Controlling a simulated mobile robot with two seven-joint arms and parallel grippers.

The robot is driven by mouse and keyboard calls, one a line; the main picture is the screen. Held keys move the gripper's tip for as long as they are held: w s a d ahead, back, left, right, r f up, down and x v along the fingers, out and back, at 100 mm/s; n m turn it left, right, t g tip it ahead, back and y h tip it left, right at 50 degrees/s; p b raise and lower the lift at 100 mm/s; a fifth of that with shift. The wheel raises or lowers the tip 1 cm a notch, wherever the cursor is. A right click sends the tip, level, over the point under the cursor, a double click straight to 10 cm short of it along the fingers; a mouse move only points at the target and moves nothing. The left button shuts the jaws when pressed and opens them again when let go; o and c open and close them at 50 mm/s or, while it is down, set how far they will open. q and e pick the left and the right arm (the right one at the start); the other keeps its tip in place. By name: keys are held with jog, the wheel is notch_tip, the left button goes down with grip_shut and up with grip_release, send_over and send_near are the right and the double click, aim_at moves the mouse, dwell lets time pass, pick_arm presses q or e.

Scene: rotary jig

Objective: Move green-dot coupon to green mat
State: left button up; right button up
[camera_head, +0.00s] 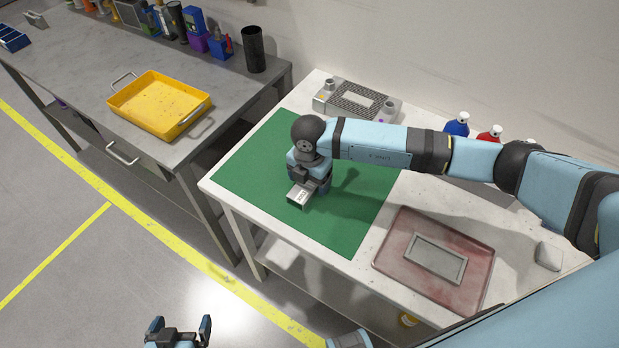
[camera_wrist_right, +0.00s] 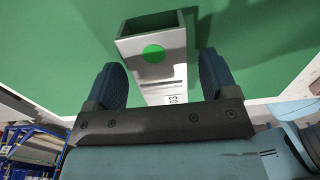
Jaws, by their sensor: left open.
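The green-dot coupon (camera_head: 300,195) is a small pale grey, box-like piece over the front middle of the green mat (camera_head: 253,170). In the right wrist view the coupon (camera_wrist_right: 165,76) shows its green dot and part of a printed number. My right gripper (camera_wrist_right: 160,80) has a finger on each side of the coupon, with narrow green gaps visible between. In the head view my right gripper (camera_head: 306,183) points down at the mat and partly covers the coupon. Whether the coupon rests fully on the mat is unclear. My left gripper (camera_head: 181,326) is open and empty, over the floor.
A reddish tray (camera_head: 395,250) with a grey rectangular frame (camera_head: 437,258) lies right of the mat. A grey fixture (camera_head: 357,100) and several bottles stand behind. A yellow tray (camera_head: 160,103) is on the grey bench at left. Much of the mat is bare.

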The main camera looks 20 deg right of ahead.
jog(key=shift+r, duration=0.1)
jog(key=shift+r, duration=0.25)
notch_tip(320, 180, up, 12)
jog(key=b, duration=0.1)
jog(key=shift+f, duration=0.15)
dwell(0.5)
jog(key=shift+f, duration=0.1)
